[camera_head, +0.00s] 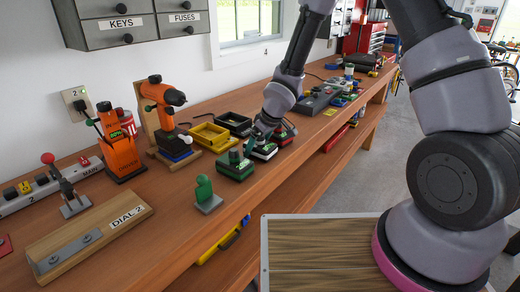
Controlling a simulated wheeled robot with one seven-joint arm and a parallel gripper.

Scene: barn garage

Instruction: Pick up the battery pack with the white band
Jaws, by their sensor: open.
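Several battery packs stand in a row near the front edge of the wooden workbench. The pack with the white band (264,152) is dark with a green part and sits in the middle of the row. A green and black pack (235,166) stands to its left, and a pack with red (285,136) stands to its right. My gripper (261,138) is open and pointed down at the white-banded pack. The gripper covers part of the pack's top. I cannot tell whether the fingers touch it or are around it.
A yellow tray (208,137) and a black tray (234,123) lie behind the packs. An orange drill (160,95) stands at left, near an orange charger-like unit (120,150). A green knob on a grey base (206,193) stands in front. Bare bench (165,240) lies at front left.

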